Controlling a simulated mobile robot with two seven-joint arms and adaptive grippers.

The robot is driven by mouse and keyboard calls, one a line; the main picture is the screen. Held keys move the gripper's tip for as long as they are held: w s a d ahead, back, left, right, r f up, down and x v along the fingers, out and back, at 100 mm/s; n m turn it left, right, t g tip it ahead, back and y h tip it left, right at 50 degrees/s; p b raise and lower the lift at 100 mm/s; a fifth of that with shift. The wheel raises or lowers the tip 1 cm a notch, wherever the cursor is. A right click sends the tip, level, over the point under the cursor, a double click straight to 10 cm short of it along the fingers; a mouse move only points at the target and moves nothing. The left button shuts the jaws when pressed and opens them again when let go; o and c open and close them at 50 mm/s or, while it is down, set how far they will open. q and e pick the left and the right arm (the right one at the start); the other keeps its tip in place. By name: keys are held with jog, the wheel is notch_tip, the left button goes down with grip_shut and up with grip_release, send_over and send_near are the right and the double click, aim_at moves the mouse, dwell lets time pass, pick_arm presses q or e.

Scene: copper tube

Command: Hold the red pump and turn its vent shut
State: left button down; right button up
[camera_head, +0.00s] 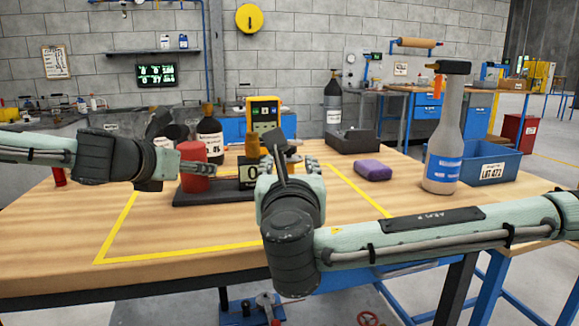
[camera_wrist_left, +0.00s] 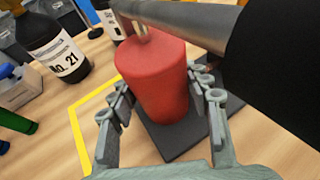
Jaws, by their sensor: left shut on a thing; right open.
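The red pump (camera_head: 193,153) is a red cylinder above a dark base plate (camera_head: 210,190) on the wooden table. My left gripper (camera_head: 188,168) is shut on it from the left. In the left wrist view the pump (camera_wrist_left: 155,85) stands between the two fingers (camera_wrist_left: 160,108). A small stub (camera_wrist_left: 145,35) shows at its top; I cannot tell whether it is the vent. A metal cylinder with a black end (camera_wrist_left: 195,22) crosses in front there. My right gripper (camera_head: 288,163) is open, in front of a dark block with a white label (camera_head: 249,175), partly hiding it.
A purple sponge-like block (camera_head: 373,170) lies right of my right gripper. A grey spray bottle (camera_head: 443,140) and a blue bin (camera_head: 492,162) stand at the right. A dark bottle (camera_head: 209,138) and a yellow meter (camera_head: 263,112) stand behind. The table's front left is clear.

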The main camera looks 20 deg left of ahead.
pick_arm(q)
jog(key=shift+r, duration=0.2)
pick_arm(e)
jog(key=shift+s, duration=0.2)
pick_arm(q)
jog(key=c, duration=0.7)
grip_release()
jog(key=shift+c, duration=0.2)
pick_arm(e)
jog(key=shift+r, duration=0.1)
pick_arm(q)
jog(key=shift+o, duration=0.5)
jog(key=shift+f, duration=0.1)
jog(key=shift+s, duration=0.15)
